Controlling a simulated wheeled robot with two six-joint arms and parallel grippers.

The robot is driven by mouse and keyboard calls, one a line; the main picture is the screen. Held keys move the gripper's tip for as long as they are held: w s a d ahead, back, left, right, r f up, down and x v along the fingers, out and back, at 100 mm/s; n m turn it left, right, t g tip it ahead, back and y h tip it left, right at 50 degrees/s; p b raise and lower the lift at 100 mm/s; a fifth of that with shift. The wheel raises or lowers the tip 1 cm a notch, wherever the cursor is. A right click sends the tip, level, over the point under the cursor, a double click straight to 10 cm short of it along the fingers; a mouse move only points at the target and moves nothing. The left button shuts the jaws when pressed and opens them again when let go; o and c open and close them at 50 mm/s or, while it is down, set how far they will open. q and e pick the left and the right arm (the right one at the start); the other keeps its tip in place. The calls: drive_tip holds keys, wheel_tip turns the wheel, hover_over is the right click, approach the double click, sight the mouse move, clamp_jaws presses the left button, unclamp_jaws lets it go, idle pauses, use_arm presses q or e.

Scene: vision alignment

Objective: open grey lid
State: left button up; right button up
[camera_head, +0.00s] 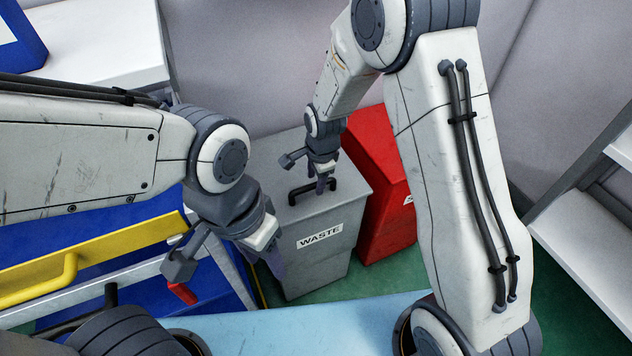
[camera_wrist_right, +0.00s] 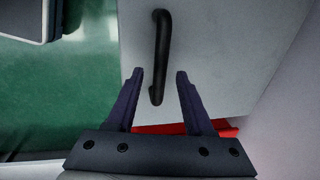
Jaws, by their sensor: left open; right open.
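A grey bin labelled "WASTE" (camera_head: 318,258) stands upright on the floor in the middle of the head view. Its grey lid (camera_head: 345,196) lies flat on top, with a black bar handle (camera_head: 297,191). My right gripper (camera_head: 320,188) is over the lid at the handle, pointing down. In the right wrist view its two fingers (camera_wrist_right: 159,78) are open, with the lower end of the handle (camera_wrist_right: 157,60) between them and apart from both. The lid (camera_wrist_right: 215,50) fills much of that view. My left gripper (camera_head: 230,285) is open and empty, left of the bin.
A red bin (camera_head: 378,170) stands right beside the grey one. A blue cart or drawer with a yellow handle (camera_head: 70,268) is at the left. White shelves (camera_head: 585,230) stand at the right. A wall is behind the bins. Green floor (camera_head: 385,275) shows in front.

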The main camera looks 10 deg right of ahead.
drive_tip(key=shift+w+f, duration=0.1)
drive_tip(key=shift+f, duration=0.4)
drive_tip(key=shift+c, duration=0.4)
clamp_jaws()
drive_tip(key=shift+r, duration=0.1)
idle(0.7)
